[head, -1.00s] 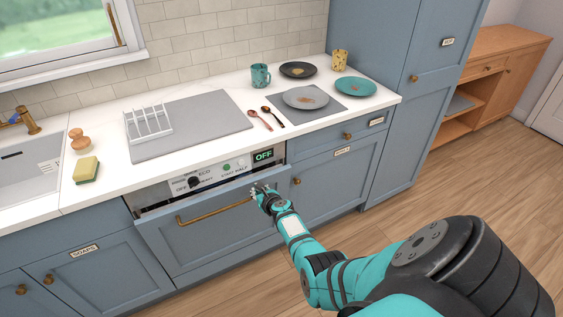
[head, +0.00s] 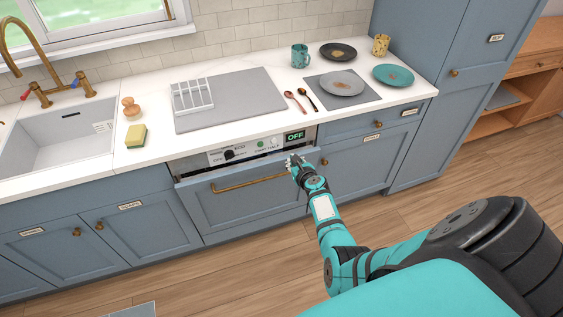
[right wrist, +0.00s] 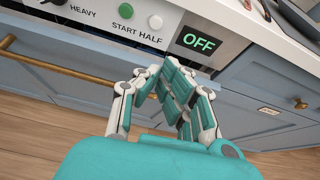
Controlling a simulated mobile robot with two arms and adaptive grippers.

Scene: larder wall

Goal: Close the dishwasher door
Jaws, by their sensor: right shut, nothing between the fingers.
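The dishwasher door (head: 252,207) is a blue panel with a long brass handle (head: 250,184), under the counter in the head view. It stands nearly upright, with its top edge leaning out a little from the control panel (head: 225,156). A narrow dark gap shows along the top left. My right gripper (head: 294,160) is at the door's top right corner. In the right wrist view its fingers (right wrist: 168,70) are together and empty, in front of the door's top edge, below the OFF display (right wrist: 198,43). Contact with the door cannot be told. My left gripper is not in view.
The counter (head: 150,153) above holds a grey mat with a white rack (head: 192,95), plates, mugs, spoons and a sponge (head: 136,135). The sink (head: 60,140) is at left. Blue cupboards flank the dishwasher.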

